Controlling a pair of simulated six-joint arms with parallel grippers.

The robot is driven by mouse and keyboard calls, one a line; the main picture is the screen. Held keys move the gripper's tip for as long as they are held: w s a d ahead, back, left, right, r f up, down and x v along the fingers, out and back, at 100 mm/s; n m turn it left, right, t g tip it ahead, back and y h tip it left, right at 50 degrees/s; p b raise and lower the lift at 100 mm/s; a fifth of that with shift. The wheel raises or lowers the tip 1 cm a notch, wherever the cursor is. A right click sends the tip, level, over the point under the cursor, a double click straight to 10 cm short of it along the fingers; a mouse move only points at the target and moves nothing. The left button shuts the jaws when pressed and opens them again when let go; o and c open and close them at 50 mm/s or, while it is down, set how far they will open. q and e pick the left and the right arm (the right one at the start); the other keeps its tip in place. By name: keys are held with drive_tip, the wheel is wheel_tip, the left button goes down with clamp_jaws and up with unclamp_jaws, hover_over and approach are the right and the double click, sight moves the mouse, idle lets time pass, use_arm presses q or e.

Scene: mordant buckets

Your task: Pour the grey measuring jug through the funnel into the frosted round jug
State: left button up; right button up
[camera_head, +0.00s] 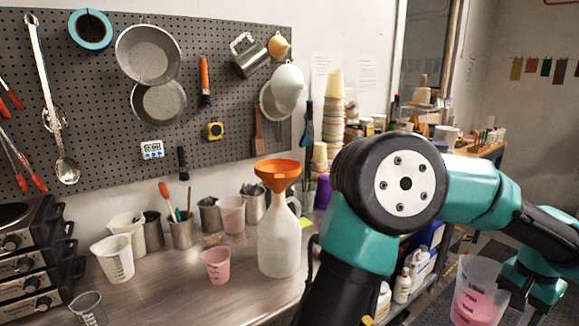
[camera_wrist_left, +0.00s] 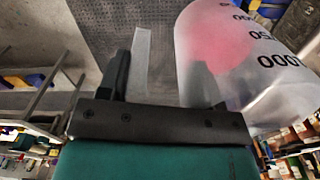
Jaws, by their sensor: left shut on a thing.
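A translucent greyish measuring jug (camera_head: 474,300) with pink contents is at the lower right of the head view. In the left wrist view the jug (camera_wrist_left: 255,50) shows dark volume marks. My left gripper (camera_head: 516,284) is shut on it, apparently at a pale strip like a handle between the fingers (camera_wrist_left: 160,72); one finger shows through the jug's wall. The frosted round jug (camera_head: 279,240), whitish with a side handle, stands upright on the bench. The orange funnel (camera_head: 278,172) sits in its mouth. The held jug is well right of the funnel. My right gripper is not in view.
A pink cup (camera_head: 216,266) stands just left of the frosted jug. A white beaker (camera_head: 113,260) and a small grey beaker (camera_head: 88,308) stand farther left on the bench (camera_head: 180,300). Tools hang on the pegboard (camera_head: 215,60) behind. My arm spans the space right of the frosted jug.

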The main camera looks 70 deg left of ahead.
use_arm(q)
drive_tip(key=w+a+r+n, duration=0.2)
drive_tip(key=a, duration=0.7)
drive_tip(key=w+a+r+n, duration=0.2)
drive_tip(key=a+r+n, duration=0.1)
drive_tip(key=a, duration=0.5)
drive_tip(key=w+a+r+n, duration=0.2)
drive_tip(key=a, duration=0.7)
drive_tip(key=s+a+r+n, duration=0.2)
drive_tip(key=s+a, duration=0.2)
drive_tip(key=a, duration=0.4)
drive_tip(key=s+a+r+n, duration=0.3)
drive_tip(key=s+a, duration=0.1)
drive_tip(key=a, duration=0.5)
drive_tip(key=s+a+r+n, duration=0.2)
drive_tip(key=s+a+n, duration=0.1)
drive_tip(key=a, duration=0.6)
drive_tip(key=shift+s+a+r, duration=0.15)
drive_tip(key=shift+s+r, duration=0.05)
drive_tip(key=shift+s, duration=0.25)
drive_tip(key=shift+r, duration=0.1)
